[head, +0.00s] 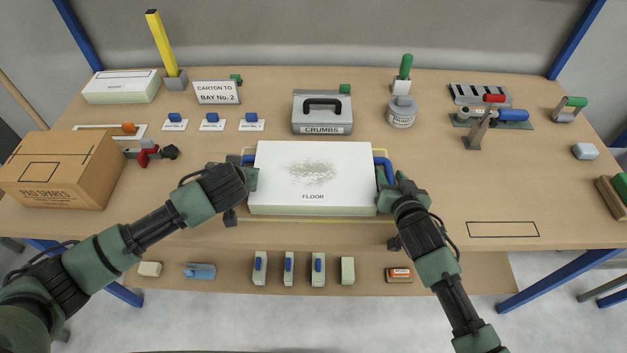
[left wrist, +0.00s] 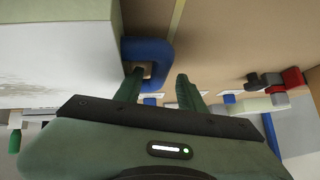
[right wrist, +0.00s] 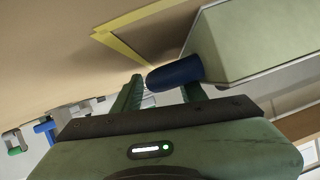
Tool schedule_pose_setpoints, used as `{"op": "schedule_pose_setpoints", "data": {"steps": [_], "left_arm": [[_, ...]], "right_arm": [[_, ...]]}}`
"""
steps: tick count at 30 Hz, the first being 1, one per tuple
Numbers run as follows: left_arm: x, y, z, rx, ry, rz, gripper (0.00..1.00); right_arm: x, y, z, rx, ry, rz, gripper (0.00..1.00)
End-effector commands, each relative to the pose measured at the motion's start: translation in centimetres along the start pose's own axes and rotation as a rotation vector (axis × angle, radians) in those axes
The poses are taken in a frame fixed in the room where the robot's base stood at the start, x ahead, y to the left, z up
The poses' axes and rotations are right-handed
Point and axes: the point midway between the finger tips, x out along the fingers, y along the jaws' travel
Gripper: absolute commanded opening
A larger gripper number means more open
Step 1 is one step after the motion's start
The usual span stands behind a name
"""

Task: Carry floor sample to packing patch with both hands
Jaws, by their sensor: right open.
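The floor sample (head: 345,202) is a white slab marked FLOOR, with grey speckles and a blue handle at each side, lying flat at the table's middle. My left gripper (head: 249,178) is at its left handle; in the left wrist view the open fingers (left wrist: 160,88) straddle the bar of the blue handle (left wrist: 163,55). My right gripper (head: 388,178) is at the right handle; in the right wrist view its open fingers (right wrist: 160,92) have the blue handle (right wrist: 175,73) between them. Contact with the bars is unclear. No patch is labelled as packing.
Yellow lines (head: 330,220) edge the slab. A black-outlined empty rectangle (head: 502,229) lies at the right front. The CRUMBS box (head: 322,114) stands behind the slab, a carton (head: 62,170) at left, a red-and-blue-handled clamp (head: 480,130) at right. A lower shelf holds small blocks.

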Motion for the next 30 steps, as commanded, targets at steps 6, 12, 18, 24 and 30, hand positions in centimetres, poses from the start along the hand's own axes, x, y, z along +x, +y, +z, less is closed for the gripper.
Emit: {"op": "schedule_pose_setpoints", "data": {"steps": [6,12,18,24,30], "left_arm": [[-4.7,0.2,0.0,0.0,0.003,0.006,0.41],[-8.5,0.0,0.1,0.0,0.002,0.003,0.41],[-10.4,0.0,0.0,0.0,0.002,0.001,0.41],[-10.7,-0.1,0.1,0.0,0.0,-0.001,0.41],[-10.7,-0.1,0.0,0.0,0.0,-0.001,0.41]], "right_arm": [[0.0,0.0,0.0,0.0,0.0,-0.001,0.42],[0.0,0.0,0.0,0.0,0.0,-0.001,0.42],[-0.1,0.0,0.0,0.0,0.0,-0.001,0.42],[-1.9,0.0,0.1,0.001,-0.002,-0.001,0.42],[-6.2,0.0,0.2,0.001,-0.002,-0.001,0.42]]}}
